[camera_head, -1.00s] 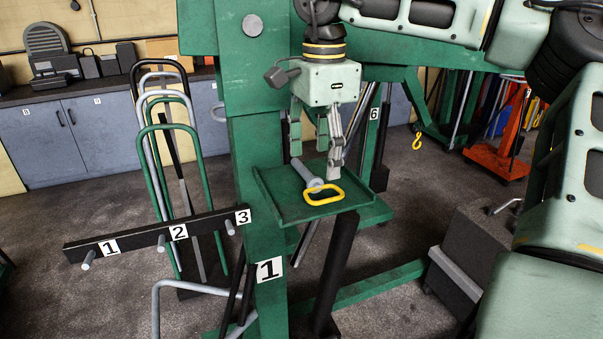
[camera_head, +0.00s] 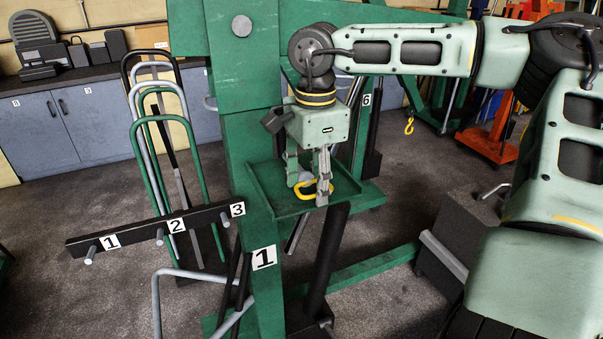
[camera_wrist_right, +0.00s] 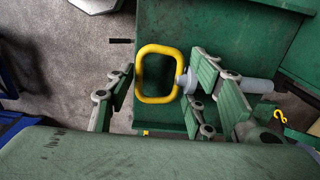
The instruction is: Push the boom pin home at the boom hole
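The boom pin has a grey shaft and a yellow loop handle (camera_head: 327,186). It lies in the green tray (camera_head: 262,186) on the post numbered 1. In the right wrist view the yellow loop (camera_wrist_right: 160,48) lies between the spread fingers, and the grey shaft (camera_wrist_right: 255,85) passes behind the right-hand fingers. My right gripper (camera_head: 308,182) points down into the tray, open around the handle area; contact is not clear. The fingers hide most of the shaft in the head view. A grey round disc (camera_head: 242,26) sits high on the green post; no open boom hole is clearly visible. My left gripper is not in view.
A black bar with pegs (camera_head: 150,232) numbered 1, 2 and 3 sticks out left of the post. Tall hoop handles (camera_head: 165,120) stand behind it. A dark grey box (camera_head: 465,225) stands right on the floor. Cabinets (camera_head: 60,125) line the back wall.

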